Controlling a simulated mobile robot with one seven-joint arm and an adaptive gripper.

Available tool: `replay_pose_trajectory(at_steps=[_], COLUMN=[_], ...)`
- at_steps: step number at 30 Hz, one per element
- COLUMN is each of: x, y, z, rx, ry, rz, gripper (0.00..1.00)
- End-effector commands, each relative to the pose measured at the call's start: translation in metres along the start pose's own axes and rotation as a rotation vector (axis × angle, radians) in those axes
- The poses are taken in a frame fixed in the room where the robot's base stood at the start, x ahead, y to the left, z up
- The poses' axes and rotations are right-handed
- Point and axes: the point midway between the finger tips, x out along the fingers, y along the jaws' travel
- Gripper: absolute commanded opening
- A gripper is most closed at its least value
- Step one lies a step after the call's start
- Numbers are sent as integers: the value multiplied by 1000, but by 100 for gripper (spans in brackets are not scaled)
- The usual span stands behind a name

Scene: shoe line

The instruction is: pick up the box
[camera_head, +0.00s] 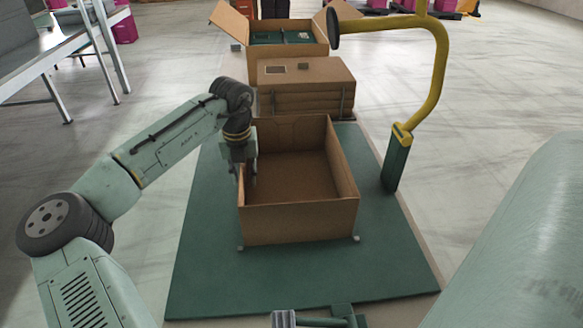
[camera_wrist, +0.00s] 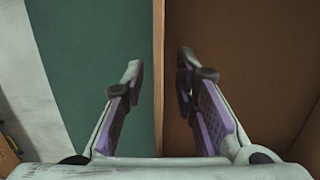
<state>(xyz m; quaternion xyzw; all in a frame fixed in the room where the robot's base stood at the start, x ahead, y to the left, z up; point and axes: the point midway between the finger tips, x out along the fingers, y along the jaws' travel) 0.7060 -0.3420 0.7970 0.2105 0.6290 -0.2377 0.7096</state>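An open, empty brown cardboard box (camera_head: 298,222) stands on a green platform in the middle of the head view. My gripper (camera_head: 246,182) points down at the box's left wall. In the wrist view my gripper (camera_wrist: 160,75) is open, with one finger over the green surface outside and the other over the brown inside of the box (camera_wrist: 245,60). The thin edge of the left wall runs between the two fingers, nearer the right one. There is a gap to both fingers. I cannot tell how far the fingertips reach below the rim.
The green platform (camera_head: 205,265) is bare around the box. A yellow curved post (camera_head: 437,75) stands at the platform's right edge. Behind the box are a stack of flat cardboard (camera_head: 305,85) and another open box (camera_head: 290,52) with green contents.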

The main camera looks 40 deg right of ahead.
Motion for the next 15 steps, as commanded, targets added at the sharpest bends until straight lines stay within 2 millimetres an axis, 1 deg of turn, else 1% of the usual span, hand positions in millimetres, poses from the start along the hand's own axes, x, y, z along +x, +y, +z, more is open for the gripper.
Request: replay_pose_trajectory(at_steps=[2, 12, 14, 15], x=[0, -1, -1, -1], y=[0, 0, 0, 0], z=[0, 0, 0, 0], rx=[0, 0, 0, 0], ry=[0, 0, 0, 0], rz=[0, 0, 0, 0], gripper=[27, 4, 0, 0])
